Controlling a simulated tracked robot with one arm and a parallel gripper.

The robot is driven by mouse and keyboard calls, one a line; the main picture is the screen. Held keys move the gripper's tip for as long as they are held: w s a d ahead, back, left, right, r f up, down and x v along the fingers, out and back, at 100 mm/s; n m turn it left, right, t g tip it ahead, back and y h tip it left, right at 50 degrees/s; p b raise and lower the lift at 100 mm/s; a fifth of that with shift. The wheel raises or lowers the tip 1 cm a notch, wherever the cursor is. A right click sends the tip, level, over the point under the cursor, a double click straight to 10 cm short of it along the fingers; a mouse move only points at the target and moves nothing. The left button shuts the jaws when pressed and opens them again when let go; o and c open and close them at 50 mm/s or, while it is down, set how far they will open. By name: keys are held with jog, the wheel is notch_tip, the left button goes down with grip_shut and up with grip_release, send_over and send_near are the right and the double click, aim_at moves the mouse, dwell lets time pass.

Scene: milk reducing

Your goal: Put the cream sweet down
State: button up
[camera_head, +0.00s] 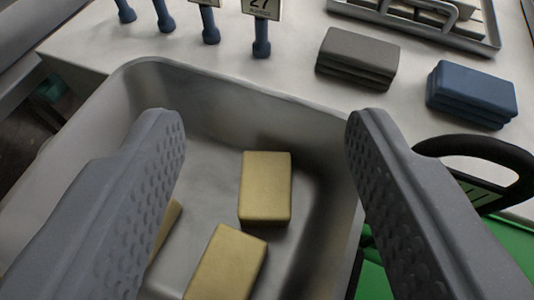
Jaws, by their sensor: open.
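My gripper (265,125) is open and empty, with its two grey dimpled fingers spread wide over a metal tub (130,85). Inside the tub lies a cream sweet (265,187), a small block between and below the fingers. A second cream block (228,265) lies nearer, at the bottom of the picture. Part of a third cream block (166,225) shows beside the left finger, which hides the rest. The blocks appear to rest on the tub floor, apart from the fingers.
A grey-brown stacked block (357,58) and a blue stacked block (471,94) stand on the white table (300,70) behind the tub. Several blue number stands (261,40) line the back. A metal rack (430,20) is at top right. A black handle (480,150) and green surface (500,235) are at right.

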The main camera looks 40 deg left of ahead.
jog(key=b+v, duration=0.1)
jog(key=v, duration=0.7)
jog(key=shift+s+d+r, duration=0.15)
jog(key=shift+s+d, duration=0.05)
jog(key=shift+s, duration=0.05)
jog(key=w+d+r+m+t+h, duration=0.2)
jog(key=w+d+r+t, duration=0.1)
jog(key=d+r, duration=1.25)
jog(key=s+d+r+m+h, duration=0.2)
jog(key=s+d+r+h, duration=0.1)
jog(key=d+r, duration=0.5)
jog(key=s+d+r+m+t+h, duration=0.1)
jog(key=s+d+r+m+h, duration=0.2)
jog(key=s+d+r, duration=0.2)
notch_tip(320, 180, up, 3)
jog(key=d, duration=0.2)
jog(key=shift+d, duration=0.35)
jog(key=shift+w+f, duration=0.1)
jog(key=shift+f, duration=0.1)
